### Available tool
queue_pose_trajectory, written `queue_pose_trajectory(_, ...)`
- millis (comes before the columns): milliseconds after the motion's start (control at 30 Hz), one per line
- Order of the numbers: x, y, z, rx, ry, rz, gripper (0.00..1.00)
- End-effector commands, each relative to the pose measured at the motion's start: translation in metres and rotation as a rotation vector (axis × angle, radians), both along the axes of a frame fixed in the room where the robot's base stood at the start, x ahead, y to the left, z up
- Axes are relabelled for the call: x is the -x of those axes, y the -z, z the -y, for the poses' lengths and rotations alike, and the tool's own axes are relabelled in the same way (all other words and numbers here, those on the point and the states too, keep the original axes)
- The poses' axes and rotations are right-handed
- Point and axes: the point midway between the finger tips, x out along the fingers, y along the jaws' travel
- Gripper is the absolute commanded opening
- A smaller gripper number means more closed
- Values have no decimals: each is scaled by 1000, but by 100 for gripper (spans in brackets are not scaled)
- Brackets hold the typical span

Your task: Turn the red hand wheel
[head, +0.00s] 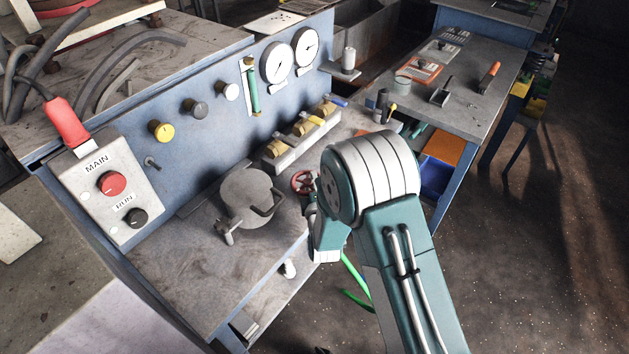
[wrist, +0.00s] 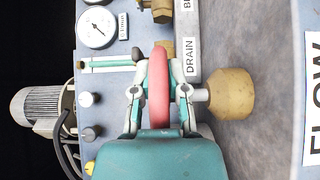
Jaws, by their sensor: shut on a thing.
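The red hand wheel (wrist: 158,88) shows edge-on in the wrist view, between the two fingers of my gripper (wrist: 160,92). The fingers are shut on its rim from both sides. A short stem joins the wheel to a brass valve body (wrist: 232,93) on the right. In the head view a part of the red hand wheel (head: 302,182) shows just left of my arm. My gripper is mostly hidden there behind my own arm links. The wheel's far side is hidden in both views.
A round lidded pot (head: 247,197) with a handle sits on the bench left of the wheel. A control box (head: 105,186) stands at left. A tool table (head: 462,105) stands behind at right; floor at right is clear.

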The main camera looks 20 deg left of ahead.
Motion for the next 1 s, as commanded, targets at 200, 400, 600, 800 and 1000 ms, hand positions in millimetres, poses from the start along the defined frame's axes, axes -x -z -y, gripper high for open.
queue_pose_trajectory(200, 2, 5, -1, 7, -5, -13, 0)
queue_pose_trajectory(400, 2, 4, -1, 6, -4, -10, 54)
queue_pose_trajectory(600, 1, 2, 0, 2, -3, -6, 54)
queue_pose_trajectory(800, 10, 1, 4, 1, -3, -4, 54)
queue_pose_trajectory(1000, 47, 3, 17, 4, -4, -8, 54)
